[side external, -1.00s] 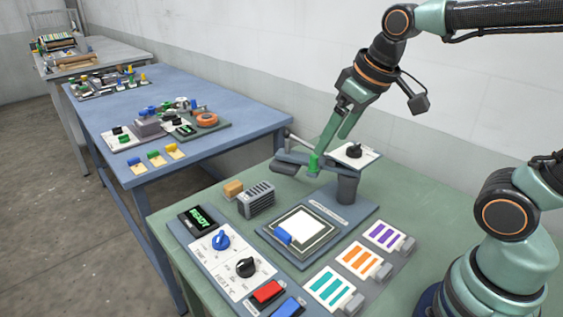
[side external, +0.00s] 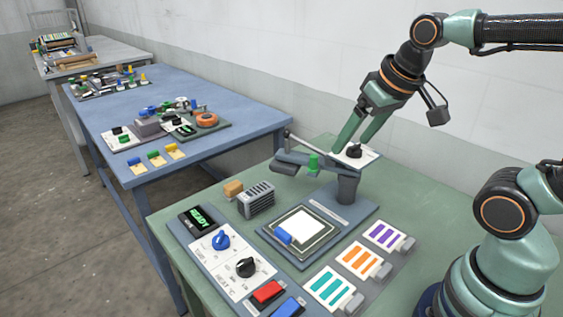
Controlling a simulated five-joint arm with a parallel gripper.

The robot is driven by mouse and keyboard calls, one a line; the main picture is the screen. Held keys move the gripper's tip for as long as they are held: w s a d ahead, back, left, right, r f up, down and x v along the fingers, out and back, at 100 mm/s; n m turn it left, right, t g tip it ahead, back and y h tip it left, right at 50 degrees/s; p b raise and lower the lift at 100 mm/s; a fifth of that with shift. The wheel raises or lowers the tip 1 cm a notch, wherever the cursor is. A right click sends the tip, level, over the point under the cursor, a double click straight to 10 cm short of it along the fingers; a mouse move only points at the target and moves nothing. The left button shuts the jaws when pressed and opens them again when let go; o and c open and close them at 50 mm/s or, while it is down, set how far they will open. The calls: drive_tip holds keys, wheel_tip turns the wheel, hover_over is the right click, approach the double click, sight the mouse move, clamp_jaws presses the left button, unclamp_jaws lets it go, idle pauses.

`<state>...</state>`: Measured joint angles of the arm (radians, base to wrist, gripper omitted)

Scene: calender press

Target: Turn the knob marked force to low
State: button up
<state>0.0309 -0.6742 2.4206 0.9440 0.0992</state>
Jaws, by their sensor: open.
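A blue knob (side external: 221,241) and another black knob (side external: 245,267) are on the white front panel (side external: 229,282), with small labels I can only partly make out; the one by the black knob seems to read HEAT.
A white pad with a blue piece (side external: 284,236) lies in front. A green READY display (side external: 198,217) stands left.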

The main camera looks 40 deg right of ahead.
drive_tip(key=w+d+r+m+g, duration=0.3)
drive_tip(key=w+d+m, duration=0.2)
drive_tip(key=d+m, duration=0.3)
drive_tip(key=m+g, duration=0.2)
drive_tip(key=m, duration=0.7)
approach(355, 145)
wheel_tip(355, 145, down, 9)
drive_tip(key=shift+d+f, duration=0.1)
drive_tip(key=shift+w, duration=0.1)
clamp_jaws()
